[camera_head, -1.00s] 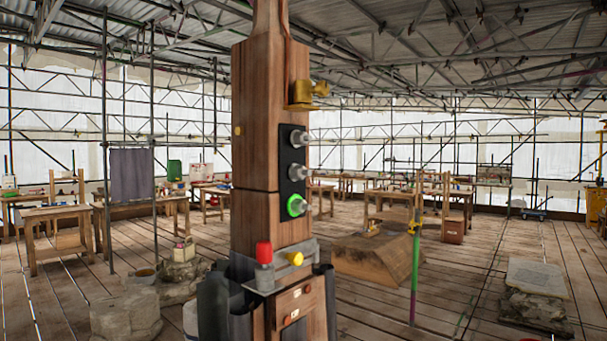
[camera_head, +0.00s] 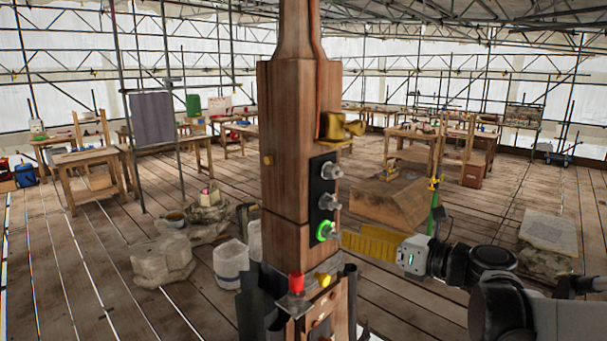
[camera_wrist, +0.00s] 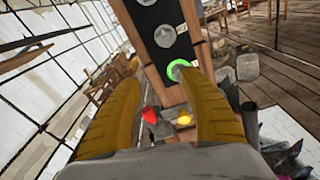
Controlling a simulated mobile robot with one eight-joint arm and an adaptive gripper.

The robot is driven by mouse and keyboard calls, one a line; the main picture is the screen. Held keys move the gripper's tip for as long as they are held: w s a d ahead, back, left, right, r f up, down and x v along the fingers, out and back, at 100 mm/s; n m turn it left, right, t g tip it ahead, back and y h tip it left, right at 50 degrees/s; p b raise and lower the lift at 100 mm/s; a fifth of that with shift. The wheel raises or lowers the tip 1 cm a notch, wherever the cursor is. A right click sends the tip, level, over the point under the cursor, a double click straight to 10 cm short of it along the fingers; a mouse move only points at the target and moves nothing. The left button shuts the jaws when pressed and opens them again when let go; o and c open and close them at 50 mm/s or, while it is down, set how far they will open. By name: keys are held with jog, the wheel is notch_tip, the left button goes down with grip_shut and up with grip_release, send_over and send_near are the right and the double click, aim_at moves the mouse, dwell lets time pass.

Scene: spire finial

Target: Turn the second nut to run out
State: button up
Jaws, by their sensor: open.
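A wooden post (camera_head: 283,150) stands upright with a black plate (camera_head: 316,186) on its right face. The plate carries three grey nuts on studs: a top nut (camera_head: 333,171), a middle nut (camera_head: 330,203) and a lowest nut (camera_head: 328,231) ringed in bright green. My gripper (camera_head: 345,240), with yellow fingers, is open just right of the green-ringed nut. In the wrist view the plate lies beyond my open fingertips (camera_wrist: 157,80), with the green ring (camera_wrist: 178,69) near the right fingertip. The middle nut (camera_wrist: 165,36) shows above it. Whether a finger touches the lowest nut I cannot tell.
A brass fitting (camera_head: 340,127) sticks out above the plate. A red knob (camera_head: 296,283) and a yellow knob (camera_head: 322,279) sit below it on a metal bracket.

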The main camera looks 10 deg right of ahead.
aim_at(333, 207)
notch_tip(333, 207, up, 3)
jog(key=d+m+t, duration=0.1)
jog(key=d+m, duration=0.1)
jog(key=d, duration=0.1)
jog(key=p+x, duration=0.1)
jog(key=x, duration=1)
jog(key=shift+w+a+p, duration=0.15)
jog(key=shift+w+p, duration=0.05)
jog(key=shift+p, duration=0.15)
jog(key=shift+r, duration=0.1)
grip_shut()
